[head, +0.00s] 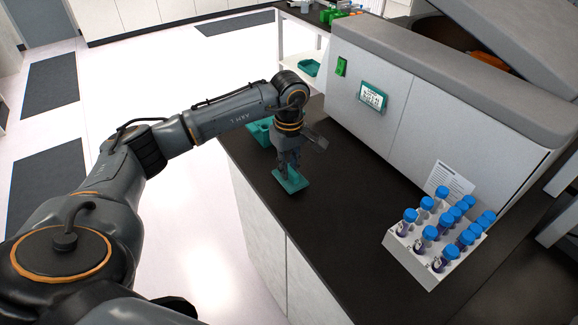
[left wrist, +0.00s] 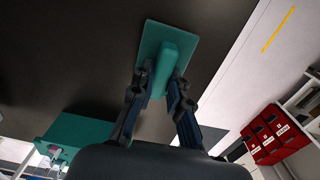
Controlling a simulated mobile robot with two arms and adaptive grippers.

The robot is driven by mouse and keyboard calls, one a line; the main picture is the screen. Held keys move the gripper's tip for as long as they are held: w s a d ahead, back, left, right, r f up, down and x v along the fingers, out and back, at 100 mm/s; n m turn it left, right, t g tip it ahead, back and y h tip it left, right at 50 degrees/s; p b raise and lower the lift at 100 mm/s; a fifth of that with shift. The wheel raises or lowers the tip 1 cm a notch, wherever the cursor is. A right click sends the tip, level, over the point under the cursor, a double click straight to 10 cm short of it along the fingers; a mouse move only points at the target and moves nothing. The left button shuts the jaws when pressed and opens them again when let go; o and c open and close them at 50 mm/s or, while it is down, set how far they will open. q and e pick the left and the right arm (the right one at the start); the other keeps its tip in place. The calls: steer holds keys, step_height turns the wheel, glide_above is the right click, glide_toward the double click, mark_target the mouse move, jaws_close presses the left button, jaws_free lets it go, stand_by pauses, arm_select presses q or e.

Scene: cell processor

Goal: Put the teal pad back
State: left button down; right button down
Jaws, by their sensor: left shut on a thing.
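The teal pad (head: 291,181) is a flat rectangular plate with a raised grip, over the black counter near its left edge. My left gripper (head: 287,165) points down and is shut on the pad's grip. In the left wrist view the two fingers (left wrist: 160,98) close on the raised grip, and the pad's plate (left wrist: 152,38) shows beyond them. I cannot tell whether the plate touches the counter. A teal holder (head: 259,132) stands behind the gripper at the counter's left edge; it also shows in the left wrist view (left wrist: 75,138). My right gripper is not in view.
A white rack (head: 407,262) of blue-capped tubes stands on the counter (head: 335,215) at the right, with a printed sheet (head: 450,178) behind it. The large grey machine (head: 415,110) bounds the counter at the back. The counter between pad and rack is clear.

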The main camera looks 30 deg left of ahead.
arm_select(q)
steer(key=shift+f, duration=0.55)
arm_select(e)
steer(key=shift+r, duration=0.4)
arm_select(q)
steer(key=shift+f, duration=0.15)
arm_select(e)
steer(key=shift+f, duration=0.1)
arm_select(q)
steer(key=shift+f, duration=0.15)
steer(key=c, duration=1.3)
jaws_free()
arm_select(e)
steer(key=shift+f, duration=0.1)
